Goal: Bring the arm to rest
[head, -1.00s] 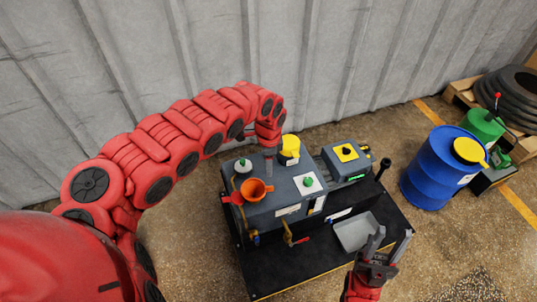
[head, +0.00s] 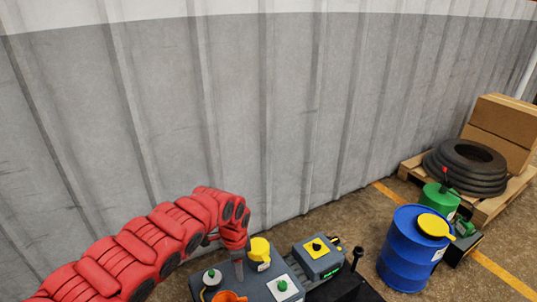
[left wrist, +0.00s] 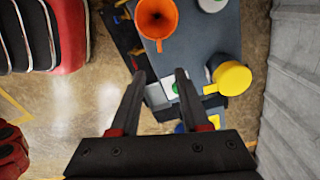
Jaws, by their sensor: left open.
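My left arm comes in from the lower left of the head view and bends down at the grey furnace unit (head: 258,291). Beyond the fingertips show the unit's grey top (left wrist: 188,50), an orange funnel (left wrist: 157,18) and the yellow cap (left wrist: 231,78). I cannot tell whether the fingers touch the unit. My right gripper is not in view.
A smaller grey box (head: 320,262) with a yellow plate stands right of the unit. A corrugated wall (head: 270,110) rises behind.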

